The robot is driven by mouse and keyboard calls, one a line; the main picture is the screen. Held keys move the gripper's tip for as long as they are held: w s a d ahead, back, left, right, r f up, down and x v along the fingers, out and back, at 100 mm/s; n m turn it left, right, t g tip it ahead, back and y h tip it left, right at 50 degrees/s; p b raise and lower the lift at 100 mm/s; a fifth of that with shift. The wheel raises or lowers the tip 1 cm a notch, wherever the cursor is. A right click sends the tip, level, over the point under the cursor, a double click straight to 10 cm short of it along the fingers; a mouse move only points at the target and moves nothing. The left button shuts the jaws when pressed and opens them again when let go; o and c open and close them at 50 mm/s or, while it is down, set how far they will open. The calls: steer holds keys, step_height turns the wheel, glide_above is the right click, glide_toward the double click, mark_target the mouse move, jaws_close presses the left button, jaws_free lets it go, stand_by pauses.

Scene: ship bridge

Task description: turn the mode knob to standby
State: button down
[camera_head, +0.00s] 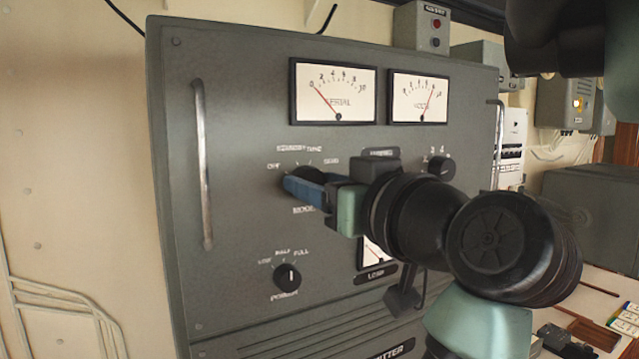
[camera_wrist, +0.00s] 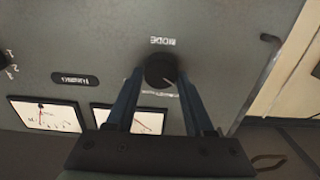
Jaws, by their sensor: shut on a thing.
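The mode knob (camera_head: 309,175) is a round black knob on the grey transmitter panel (camera_head: 240,130), under the labels OFF, STANDBY, TUNE and SEND. My gripper (camera_head: 300,185) is at the knob from the right, its blue fingers hiding part of it. In the wrist view the mode knob (camera_wrist: 160,70) sits between the two blue fingertips of my gripper (camera_wrist: 160,78), with MODE printed upside down above. My gripper is shut on the knob. Which label its pointer faces is not clear.
A power knob (camera_head: 287,277) is below left. Two meters (camera_head: 333,92) are above, and a small knob (camera_head: 441,168) is to the right, close to my wrist. A vertical metal handle (camera_head: 203,165) stands out at the left; another (camera_head: 498,150) is at the right edge.

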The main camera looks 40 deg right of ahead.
stand_by(0.3)
steer(key=shift+d+m, duration=0.15)
steer(key=shift+m, duration=3.65)
steer(key=shift+c, duration=1.4)
jaws_free()
